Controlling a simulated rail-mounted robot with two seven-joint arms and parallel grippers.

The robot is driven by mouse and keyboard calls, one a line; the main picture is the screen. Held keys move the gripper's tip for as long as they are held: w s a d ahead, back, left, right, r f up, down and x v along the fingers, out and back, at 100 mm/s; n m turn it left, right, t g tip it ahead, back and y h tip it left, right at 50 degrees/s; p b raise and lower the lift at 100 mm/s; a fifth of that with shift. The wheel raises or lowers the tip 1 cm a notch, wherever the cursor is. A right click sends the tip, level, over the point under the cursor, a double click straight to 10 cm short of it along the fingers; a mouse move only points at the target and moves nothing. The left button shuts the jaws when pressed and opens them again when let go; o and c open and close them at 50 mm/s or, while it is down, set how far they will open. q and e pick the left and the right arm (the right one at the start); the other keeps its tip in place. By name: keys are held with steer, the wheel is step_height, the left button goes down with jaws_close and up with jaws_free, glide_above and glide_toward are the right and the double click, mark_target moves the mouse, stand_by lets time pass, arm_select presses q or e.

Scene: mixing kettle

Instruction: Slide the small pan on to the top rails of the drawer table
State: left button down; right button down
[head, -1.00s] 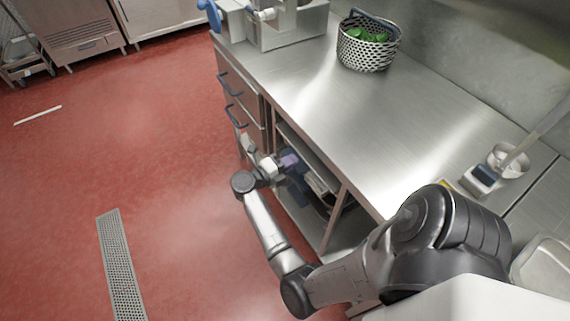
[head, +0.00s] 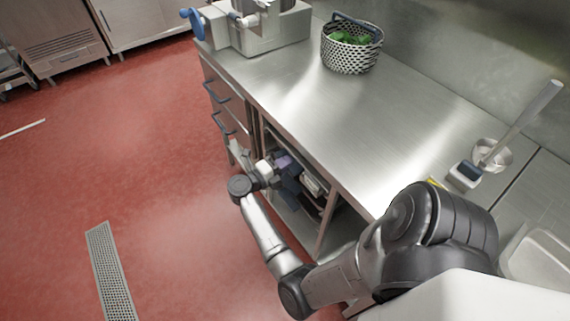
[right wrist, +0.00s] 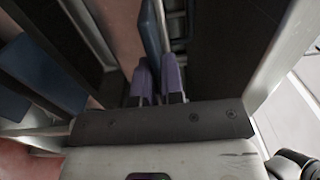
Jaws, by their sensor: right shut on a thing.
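My right gripper (head: 288,168) is at the open bay of the steel drawer table (head: 345,125), just right of its drawers. In the right wrist view its purple fingers (right wrist: 158,82) are close together, shut on a thin upright-looking edge (right wrist: 153,35). This seems to be part of the small pan, whose pale metal edge (head: 312,183) shows just beyond the gripper in the head view. Most of the pan is hidden by the gripper and the bay, so I cannot tell how it sits on the rails. My left gripper is out of view.
A perforated basket (head: 351,55) with green contents and a machine with a blue handle (head: 192,20) stand on the tabletop. Drawer handles (head: 222,124) jut out beside my wrist.

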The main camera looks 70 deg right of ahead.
steer(key=shift+s+d, duration=0.1)
steer(key=shift+d, duration=0.1)
stand_by(0.6)
steer(key=shift+d, duration=0.1)
steer(key=c, duration=1.3)
jaws_free()
steer(key=shift+f, duration=0.1)
steer(key=shift+o, duration=1)
steer(key=shift+f, duration=0.2)
steer(key=o, duration=0.4)
steer(key=shift+r, duration=0.1)
